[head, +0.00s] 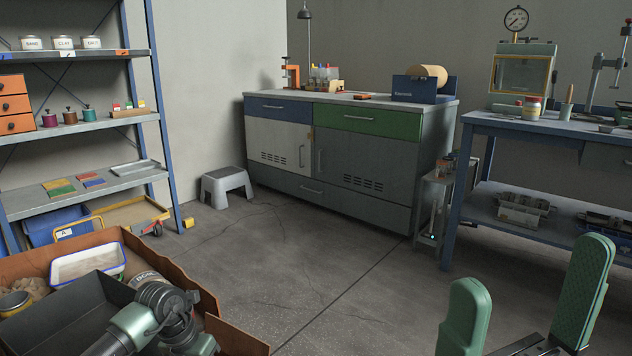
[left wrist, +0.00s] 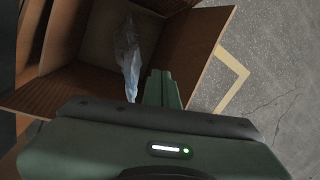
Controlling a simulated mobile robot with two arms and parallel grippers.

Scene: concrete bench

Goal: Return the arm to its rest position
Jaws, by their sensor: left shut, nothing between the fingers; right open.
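My right gripper (head: 526,300) is at the lower right of the head view. Its two green fingers stand wide apart with nothing between them. My left arm (head: 150,322) comes in from the lower left, over the open cardboard box (head: 190,277); its fingertips cannot be made out there. In the left wrist view my left gripper (left wrist: 162,88) has its green fingers together and holds nothing. It points toward an open cardboard box (left wrist: 190,55) with a pale, crumpled plastic-like thing (left wrist: 129,60) inside.
A shelf rack (head: 95,126) stands at left. A grey step stool (head: 228,184), a cabinet (head: 370,160) and a blue workbench (head: 560,130) stand behind. The middle floor is clear.

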